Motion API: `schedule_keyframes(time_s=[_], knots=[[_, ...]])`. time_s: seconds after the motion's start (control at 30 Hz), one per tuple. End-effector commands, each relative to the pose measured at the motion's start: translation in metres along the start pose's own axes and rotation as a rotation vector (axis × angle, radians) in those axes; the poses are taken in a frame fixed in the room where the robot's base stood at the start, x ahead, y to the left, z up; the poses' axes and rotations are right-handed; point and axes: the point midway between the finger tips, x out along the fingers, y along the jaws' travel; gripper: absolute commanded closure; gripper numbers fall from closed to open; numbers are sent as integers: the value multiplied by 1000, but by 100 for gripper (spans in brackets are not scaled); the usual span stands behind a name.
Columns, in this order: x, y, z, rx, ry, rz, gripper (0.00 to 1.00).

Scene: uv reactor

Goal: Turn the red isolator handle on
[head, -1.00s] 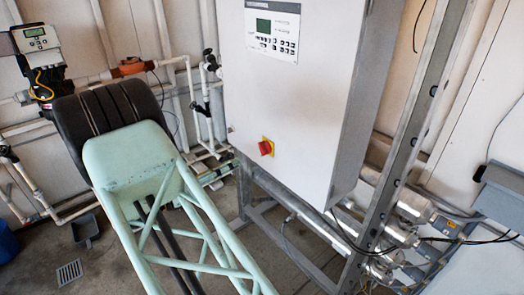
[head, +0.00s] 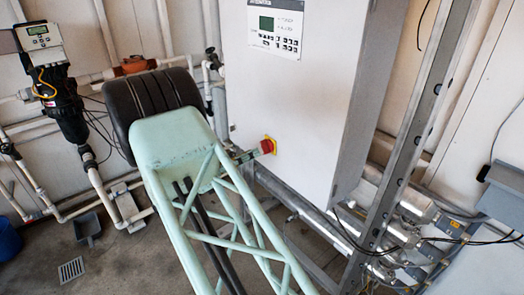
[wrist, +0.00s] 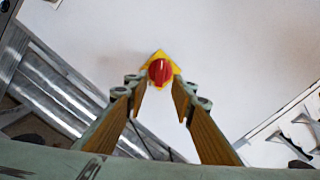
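The red isolator handle (head: 267,146) sits on a yellow plate on the front of a light grey cabinet (head: 290,95). In the wrist view the red handle (wrist: 160,71) is round-faced with a raised grip, and its yellow plate (wrist: 153,57) shows as a diamond behind it. My gripper (wrist: 161,98) is open, with its two wood-coloured fingers spread either side of the handle's line. The handle appears just beyond the fingertips, with no clear contact. In the head view my arm hides most of the gripper; only a small part shows left of the handle.
The cabinet has a control panel (head: 275,30) with a small green screen. A metal upright post (head: 415,130) stands to its right, with pipes and cables below. A dosing unit (head: 45,60) and white pipes line the left wall.

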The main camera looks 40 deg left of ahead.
Motion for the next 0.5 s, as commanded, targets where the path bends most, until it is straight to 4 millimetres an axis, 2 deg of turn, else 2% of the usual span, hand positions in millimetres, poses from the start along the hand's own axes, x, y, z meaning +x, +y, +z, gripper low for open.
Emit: schedule_keyframes(time_s=[0.2, 0.5], knots=[[30, -1, -1, 1, 1, -2, 77], [56, 0, 0, 0, 1, -1, 77]])
